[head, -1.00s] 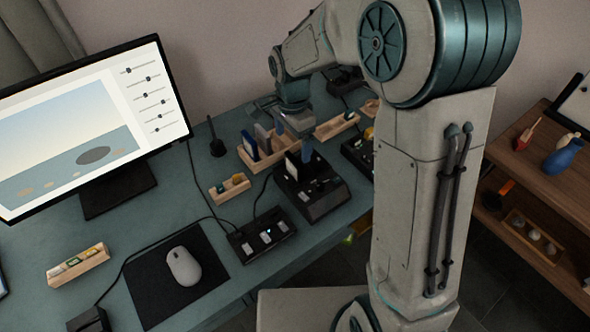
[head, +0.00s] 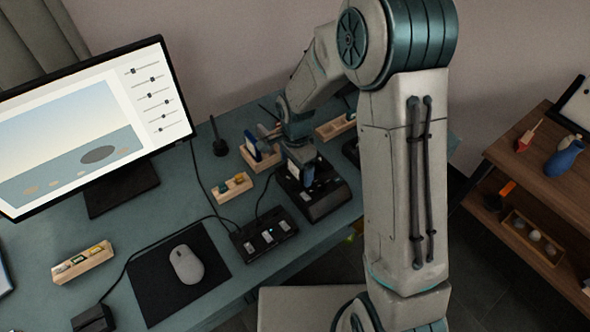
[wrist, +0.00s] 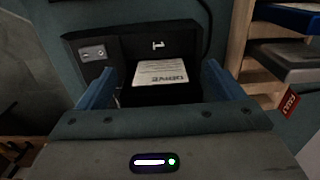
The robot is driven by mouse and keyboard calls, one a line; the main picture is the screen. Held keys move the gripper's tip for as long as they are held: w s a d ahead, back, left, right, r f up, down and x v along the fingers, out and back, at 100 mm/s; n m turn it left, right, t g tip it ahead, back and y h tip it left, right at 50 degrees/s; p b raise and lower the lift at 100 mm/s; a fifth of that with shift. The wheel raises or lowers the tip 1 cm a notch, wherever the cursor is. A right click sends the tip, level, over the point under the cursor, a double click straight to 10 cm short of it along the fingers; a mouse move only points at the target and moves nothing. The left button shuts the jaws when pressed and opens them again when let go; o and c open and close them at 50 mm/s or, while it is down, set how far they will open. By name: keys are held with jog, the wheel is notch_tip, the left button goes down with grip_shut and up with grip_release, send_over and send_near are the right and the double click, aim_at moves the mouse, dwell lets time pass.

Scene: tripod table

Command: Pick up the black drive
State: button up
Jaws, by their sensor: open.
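The black drive (wrist: 160,94) shows in the wrist view with a white label reading "DRIVE". It sits in or at a black dock (wrist: 83,50); I cannot tell how deep. My gripper (wrist: 161,86) is open, with one blue finger on each side of the drive. I see no clear contact between the fingers and the drive. In the head view my gripper (head: 299,165) is low over the dock (head: 325,204) on the desk, and it hides most of the drive.
Beside the dock stands a wooden rack (head: 268,160) with a blue drive (head: 254,145); in the wrist view a grey drive (wrist: 287,57) and red tag (wrist: 289,103) show there. A small wooden holder (head: 233,189) and a switch box (head: 264,237) are nearby. Cables cross the desk.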

jog(key=c, duration=1.2)
jog(key=shift+r, duration=0.1)
jog(key=shift+c, duration=0.2)
